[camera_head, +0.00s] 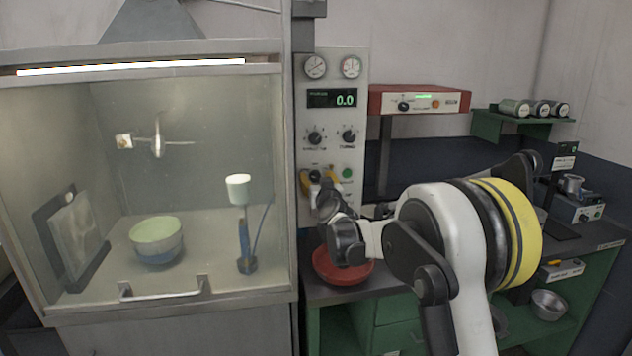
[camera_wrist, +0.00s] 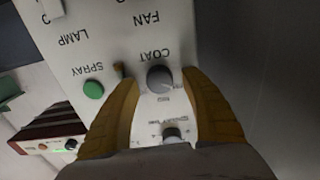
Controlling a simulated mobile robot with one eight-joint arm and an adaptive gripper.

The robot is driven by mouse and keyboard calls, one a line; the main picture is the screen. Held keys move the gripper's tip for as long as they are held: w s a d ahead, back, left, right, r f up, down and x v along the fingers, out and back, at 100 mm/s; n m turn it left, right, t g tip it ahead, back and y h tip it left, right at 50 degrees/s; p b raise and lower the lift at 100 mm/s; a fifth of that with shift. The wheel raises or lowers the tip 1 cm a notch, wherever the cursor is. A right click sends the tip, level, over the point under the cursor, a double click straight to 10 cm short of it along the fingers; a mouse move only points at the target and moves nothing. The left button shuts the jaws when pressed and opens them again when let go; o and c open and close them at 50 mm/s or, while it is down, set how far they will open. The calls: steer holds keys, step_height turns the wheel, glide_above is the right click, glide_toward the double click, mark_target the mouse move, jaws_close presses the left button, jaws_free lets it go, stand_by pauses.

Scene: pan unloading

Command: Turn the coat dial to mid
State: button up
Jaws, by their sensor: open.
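The coat dial (camera_wrist: 160,78) is a round grey knob on the white control panel, with the upside-down label COAT beside it in the wrist view. My gripper (camera_wrist: 159,84) is open, its two yellow fingers on either side of the dial. I cannot tell whether the fingers touch it. In the head view my gripper (camera_head: 319,179) is at the lower part of the panel (camera_head: 360,80), and the dark coat dial (camera_head: 314,174) shows between the fingers. The dial's pointer setting is not readable.
A green spray button (camera_wrist: 94,90) is close to the left finger in the wrist view. Another knob (camera_wrist: 172,133) shows between the fingers. A glass-fronted cabinet (camera_head: 150,310) stands left of the panel. A red bowl (camera_head: 343,270) sits below my gripper on the bench.

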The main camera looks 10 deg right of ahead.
steer(key=shift+w, duration=0.1)
jaws_close()
steer(key=shift+r, duration=0.1)
stand_by(0.3)
steer(key=m+p, duration=0.1)
steer(key=m, duration=0.4)
steer(key=shift+d+m+p, duration=0.1)
steer(key=shift+m+p, duration=0.3)
steer(key=m+p, duration=0.1)
steer(key=m, duration=0.4)
steer(key=shift+m, duration=0.4)
